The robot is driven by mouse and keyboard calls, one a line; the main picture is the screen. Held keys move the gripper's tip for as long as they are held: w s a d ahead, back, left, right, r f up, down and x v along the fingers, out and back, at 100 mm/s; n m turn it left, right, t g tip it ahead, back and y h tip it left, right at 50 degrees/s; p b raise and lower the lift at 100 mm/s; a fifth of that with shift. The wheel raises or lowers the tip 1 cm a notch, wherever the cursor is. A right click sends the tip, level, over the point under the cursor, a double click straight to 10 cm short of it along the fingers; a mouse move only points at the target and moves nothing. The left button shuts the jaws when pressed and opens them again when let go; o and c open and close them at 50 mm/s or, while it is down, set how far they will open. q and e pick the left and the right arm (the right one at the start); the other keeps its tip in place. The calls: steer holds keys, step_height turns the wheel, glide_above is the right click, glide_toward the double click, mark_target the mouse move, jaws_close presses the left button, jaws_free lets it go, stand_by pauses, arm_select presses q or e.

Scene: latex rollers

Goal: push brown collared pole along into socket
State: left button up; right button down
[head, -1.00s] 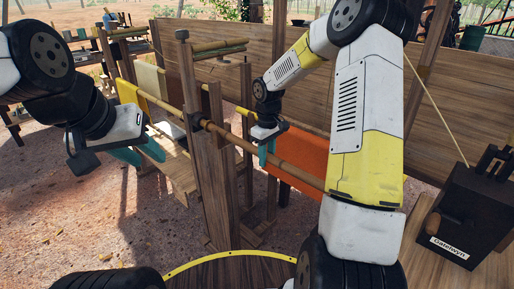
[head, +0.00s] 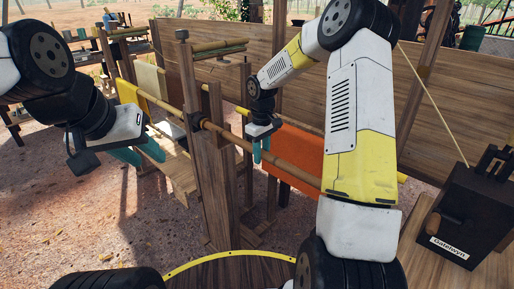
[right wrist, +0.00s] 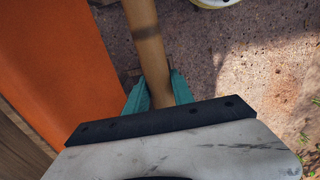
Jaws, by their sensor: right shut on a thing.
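The brown pole (head: 290,168) runs slanting from the wooden posts at the upper left down to the right, passing behind my right arm. A dark collar (head: 194,122) shows around it beside a post (head: 190,90). My right gripper (head: 261,153) is shut on the pole, reaching down from above, right of the posts. In the right wrist view the pole (right wrist: 146,45) lies between the teal fingers (right wrist: 158,92), with a darker band across it. My left gripper (head: 139,154) is open and empty, left of the posts. I cannot make out the socket; the pole's right end is hidden.
An orange sheet (head: 296,152) hangs behind the pole and a yellow sheet (head: 131,94) hangs at the left. A wooden wall (head: 225,60) stands behind. A black box (head: 470,215) stands at the right. The dirt ground (head: 120,220) at the left front is clear.

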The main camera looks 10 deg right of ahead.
steer(key=shift+a, duration=0.1)
steer(key=c, duration=1)
jaws_free()
steer(key=shift+r, duration=0.35)
step_height(320, 180, up, 7)
steer(key=shift+r, duration=0.1)
steer(key=s+d+r+m+t, duration=0.1)
steer(key=s+r+m+t, duration=0.1)
steer(key=s+r, duration=0.6)
steer(key=s+r+m+t, duration=0.2)
steer(key=s+r, duration=0.4)
steer(key=s, duration=0.5)
steer(key=s+m, duration=0.1)
steer(key=s, duration=0.2)
steer(key=s+m+t+y, duration=0.1)
steer(key=s, duration=0.2)
steer(key=s+m+t+y, duration=0.1)
steer(key=s, duration=0.2)
steer(key=shift+s+r, duration=0.15)
